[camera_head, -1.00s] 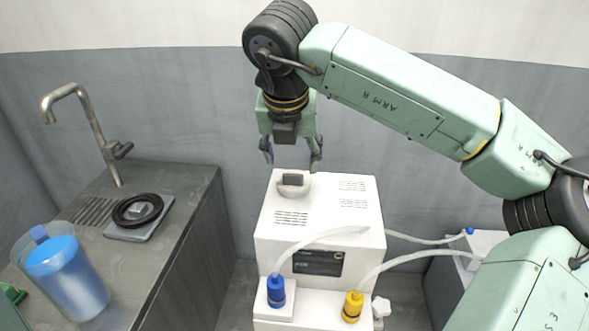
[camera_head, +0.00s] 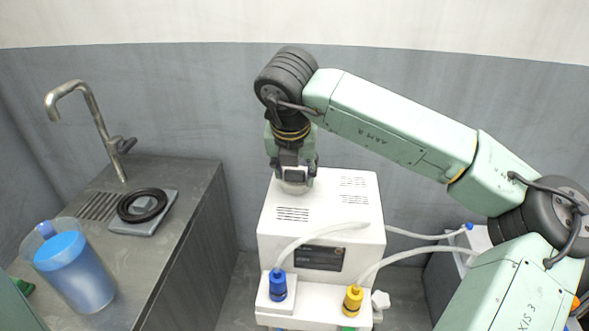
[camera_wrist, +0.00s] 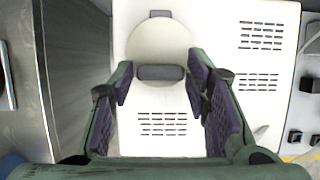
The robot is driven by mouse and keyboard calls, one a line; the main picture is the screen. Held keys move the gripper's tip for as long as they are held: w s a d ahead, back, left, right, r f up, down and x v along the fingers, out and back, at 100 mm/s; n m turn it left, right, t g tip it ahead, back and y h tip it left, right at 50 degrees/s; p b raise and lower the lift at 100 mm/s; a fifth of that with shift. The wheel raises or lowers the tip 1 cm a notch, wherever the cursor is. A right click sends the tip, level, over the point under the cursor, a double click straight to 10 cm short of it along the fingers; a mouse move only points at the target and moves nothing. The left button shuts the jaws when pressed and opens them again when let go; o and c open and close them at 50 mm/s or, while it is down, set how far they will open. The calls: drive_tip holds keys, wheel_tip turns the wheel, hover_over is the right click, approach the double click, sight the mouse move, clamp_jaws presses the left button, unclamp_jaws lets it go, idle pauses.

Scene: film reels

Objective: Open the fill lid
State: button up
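The fill lid is a round pale lid (camera_head: 293,188) with a dark bar handle, on top of the white machine (camera_head: 345,215). In the wrist view the lid (camera_wrist: 158,42) lies flat, with its dark handle (camera_wrist: 161,73) across its near edge. My gripper (camera_head: 293,172) points down right over the lid. In the wrist view my gripper (camera_wrist: 161,84) is open, with one finger on each side of the handle and a gap showing on both sides. The head view does not show the fingertips' exact height at the handle.
A blue connector (camera_head: 277,286) and a yellow connector (camera_head: 352,299) with white hoses stand at the machine's front. A counter (camera_head: 165,255) at left holds a blue-filled pitcher (camera_head: 72,272), a black ring (camera_head: 142,205) and a tap (camera_head: 98,125). Vent slots lie beside the lid.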

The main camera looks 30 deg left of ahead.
clamp_jaws()
idle(0.3)
idle(0.3)
